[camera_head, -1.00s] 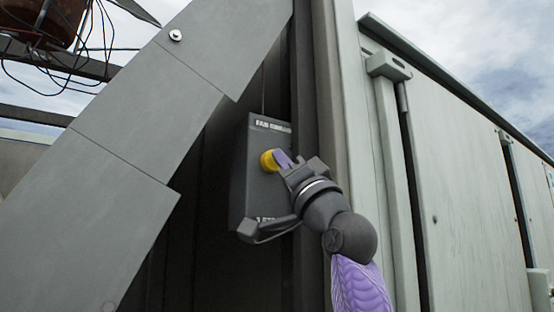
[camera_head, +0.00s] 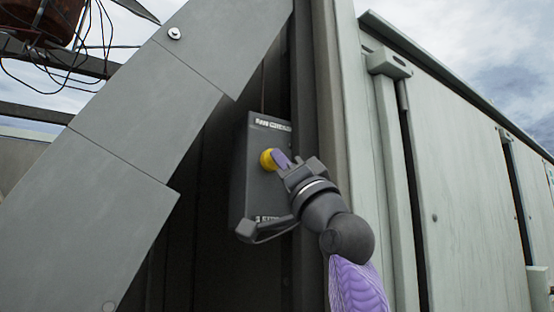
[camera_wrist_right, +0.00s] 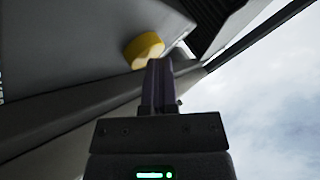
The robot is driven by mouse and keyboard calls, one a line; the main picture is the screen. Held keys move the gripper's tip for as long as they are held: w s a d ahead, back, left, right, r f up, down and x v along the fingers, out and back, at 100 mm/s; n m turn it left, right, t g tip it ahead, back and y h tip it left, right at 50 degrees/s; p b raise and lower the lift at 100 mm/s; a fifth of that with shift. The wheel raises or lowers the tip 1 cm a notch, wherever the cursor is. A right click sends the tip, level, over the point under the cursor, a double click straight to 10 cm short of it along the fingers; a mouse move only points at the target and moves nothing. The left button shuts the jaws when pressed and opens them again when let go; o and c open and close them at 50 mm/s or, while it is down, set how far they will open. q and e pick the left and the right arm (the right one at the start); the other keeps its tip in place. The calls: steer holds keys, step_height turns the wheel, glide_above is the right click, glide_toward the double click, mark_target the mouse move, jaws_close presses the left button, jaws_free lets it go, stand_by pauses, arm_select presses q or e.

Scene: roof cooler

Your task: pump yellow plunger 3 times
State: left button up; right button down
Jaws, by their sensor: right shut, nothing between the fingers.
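The yellow plunger (camera_head: 267,159) is a round knob on the front of a dark grey box (camera_head: 262,195) with white lettering at top and bottom. My right gripper (camera_head: 284,159) is shut and empty, its purple fingertips at the right side of the plunger, touching or nearly touching it. In the right wrist view the plunger (camera_wrist_right: 145,50) is just beyond the tips of the shut fingers (camera_wrist_right: 158,65). Whether the tips press on it I cannot tell. My left gripper is not in view.
A large grey slanted panel (camera_head: 130,150) stands left of the box. A ribbed post (camera_head: 320,100) and a pale green wall (camera_head: 470,190) stand to the right. Wires (camera_head: 75,50) hang at the upper left. The box sits in a dark recess.

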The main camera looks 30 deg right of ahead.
steer(key=s+b, duration=0.2)
steer(key=s, duration=0.1)
steer(key=s+b, duration=0.1)
steer(key=s, duration=0.2)
steer(key=shift+d+b, duration=0.2)
steer(key=shift+b, duration=0.2)
steer(key=shift+w, duration=0.1)
stand_by(1.9)
